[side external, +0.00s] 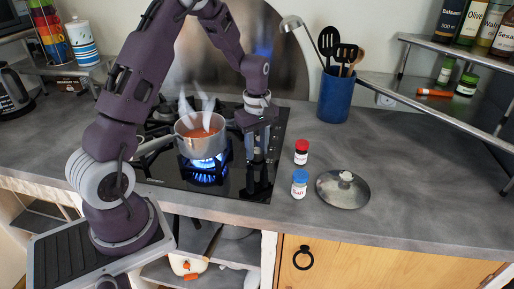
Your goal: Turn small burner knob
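The black glass cooktop (165,192) is set into the counter. A steaming pot (205,147) with reddish-orange contents stands on it over a lit blue flame (204,176). My gripper (257,160) points down over the right part of the cooktop, to the right of the pot. Its two fingers look parted, with a narrow gap between them. Dark shapes lie under and around the fingertips. I cannot tell knob from reflection there, so the small burner knob is not clearly visible, nor is any contact with it.
A red-capped jar (301,153), a blue-capped jar (299,184) and a pot lid (342,190) lie right of the cooktop. A blue utensil holder (337,96) stands behind them. A metal shelf (425,98) is at the right. The counter's right front is clear.

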